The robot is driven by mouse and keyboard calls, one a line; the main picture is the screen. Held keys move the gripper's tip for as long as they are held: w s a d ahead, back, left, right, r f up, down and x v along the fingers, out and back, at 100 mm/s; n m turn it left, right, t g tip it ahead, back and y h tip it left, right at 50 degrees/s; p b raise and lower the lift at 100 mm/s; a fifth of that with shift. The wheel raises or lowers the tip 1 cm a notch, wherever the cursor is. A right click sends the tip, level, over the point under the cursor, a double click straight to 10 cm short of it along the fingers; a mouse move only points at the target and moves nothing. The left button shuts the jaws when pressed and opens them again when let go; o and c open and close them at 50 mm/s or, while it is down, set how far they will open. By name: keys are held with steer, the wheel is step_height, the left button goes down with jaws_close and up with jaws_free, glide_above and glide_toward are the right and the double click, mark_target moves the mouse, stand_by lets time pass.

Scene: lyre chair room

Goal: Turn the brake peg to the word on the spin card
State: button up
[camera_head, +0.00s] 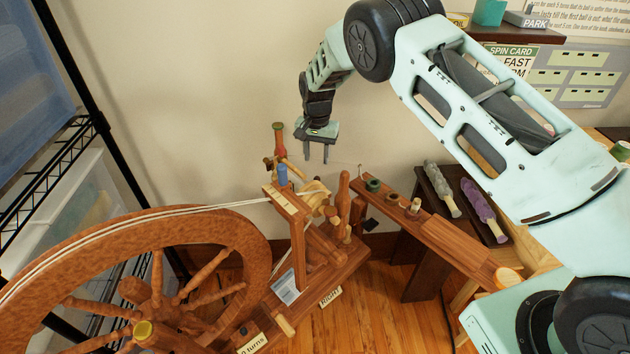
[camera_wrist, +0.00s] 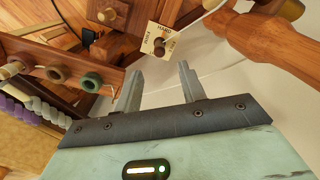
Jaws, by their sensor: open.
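The spin card (camera_head: 508,60) hangs on the wall at upper right in the head view. In the wrist view a cream dial plate (camera_wrist: 164,34) carries "HARD" and other words too small to read surely. A dark knob, seemingly the brake peg (camera_wrist: 159,47), sits at the plate; which way it points is unclear. I cannot pick it out in the head view. My gripper (camera_head: 316,152) is open and empty above the spinning wheel's bobbin end. Its fingers (camera_wrist: 158,72) point toward the plate, apart from it.
The big drive wheel (camera_head: 230,220) fills the lower left. An upright blue piece (camera_head: 282,175) and a red-brown post (camera_head: 279,140) rise near my gripper. A brown bench (camera_head: 455,238) with small rings and a dark tray (camera_head: 430,190) of wool rolls stand right. Bare wall lies behind.

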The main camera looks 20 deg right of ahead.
mark_target(317, 177)
step_height(317, 177, down, 10)
steer(key=shift+f, duration=0.25)
jaws_close()
